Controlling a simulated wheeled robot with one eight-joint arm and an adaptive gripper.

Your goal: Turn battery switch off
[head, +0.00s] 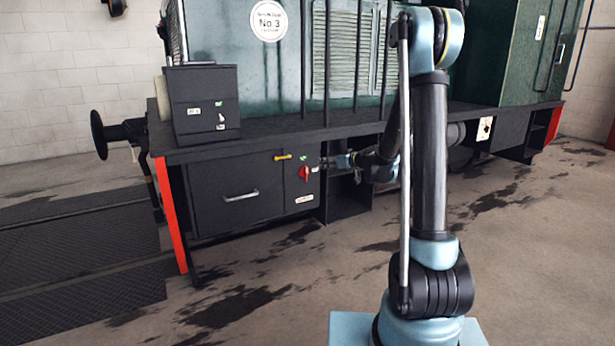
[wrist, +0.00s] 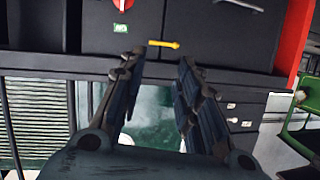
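A red rotary switch (head: 304,173) sits on a dark panel (head: 297,188) under the tram's running board. It also shows cut off at the top edge of the wrist view (wrist: 122,4), which is upside down. A yellow lever (head: 283,157) lies roughly level on the same panel; it is beside the gap between my fingertips in the wrist view (wrist: 164,43). A small green label (wrist: 121,28) is near the red switch. I cannot read which one is the battery switch. My gripper (wrist: 160,62) is open and empty, just right of the panel in the head view (head: 327,160).
A drawer with a pale handle (head: 240,196) is left of the panel. A black box (head: 203,104) with small switches stands on the running board (head: 270,133) above. An open recess (head: 347,195) lies right of the panel. The floor in front is clear.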

